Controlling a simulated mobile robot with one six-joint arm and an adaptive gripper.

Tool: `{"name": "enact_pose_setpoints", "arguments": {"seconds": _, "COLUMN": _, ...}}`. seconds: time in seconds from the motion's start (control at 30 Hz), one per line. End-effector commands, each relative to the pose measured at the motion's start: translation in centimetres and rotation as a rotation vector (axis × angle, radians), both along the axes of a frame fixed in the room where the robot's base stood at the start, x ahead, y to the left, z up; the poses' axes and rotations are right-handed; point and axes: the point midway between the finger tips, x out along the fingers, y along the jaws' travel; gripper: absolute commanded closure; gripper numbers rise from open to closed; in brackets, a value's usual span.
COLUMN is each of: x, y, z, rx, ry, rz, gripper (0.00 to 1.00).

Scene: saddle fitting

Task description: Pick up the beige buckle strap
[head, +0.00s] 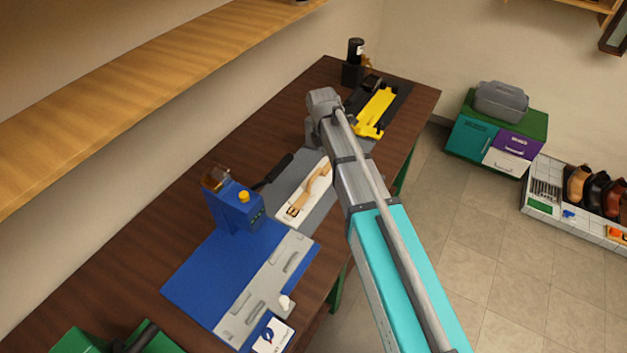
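The beige buckle strap (313,189) lies lengthwise on a narrow white tray (326,165) on the workbench, with its dark buckle end toward the lower left. My arm comes in from the lower right and passes just right of the tray, reaching beyond it toward the back of the bench. My gripper's fingers do not show; they are hidden behind the arm's far end or outside the picture. Nothing visible touches the strap.
The dark wood bench (195,240) carries a blue machine (235,208) left of the tray. A blue mat (195,275) with a grey slotted plate (265,290) lies in front. A yellow fixture (375,110) stands behind. A wooden shelf (130,75) overhangs at left.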

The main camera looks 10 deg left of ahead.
Motion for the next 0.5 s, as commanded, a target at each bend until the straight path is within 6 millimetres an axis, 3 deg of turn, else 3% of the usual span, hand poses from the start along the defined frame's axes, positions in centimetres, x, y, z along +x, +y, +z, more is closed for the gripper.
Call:
{"name": "enact_pose_setpoints", "arguments": {"seconds": 0.03, "x": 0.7, "y": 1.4, "z": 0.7, "rx": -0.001, "ry": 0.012, "rz": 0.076, "gripper": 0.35}}
{"name": "enact_pose_setpoints", "arguments": {"seconds": 0.2, "x": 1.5, "y": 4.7, "z": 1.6, "rx": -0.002, "ry": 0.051, "rz": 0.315, "gripper": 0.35}}
{"name": "enact_pose_setpoints", "arguments": {"seconds": 0.5, "x": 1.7, "y": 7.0, "z": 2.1, "rx": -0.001, "ry": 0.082, "rz": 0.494, "gripper": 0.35}}
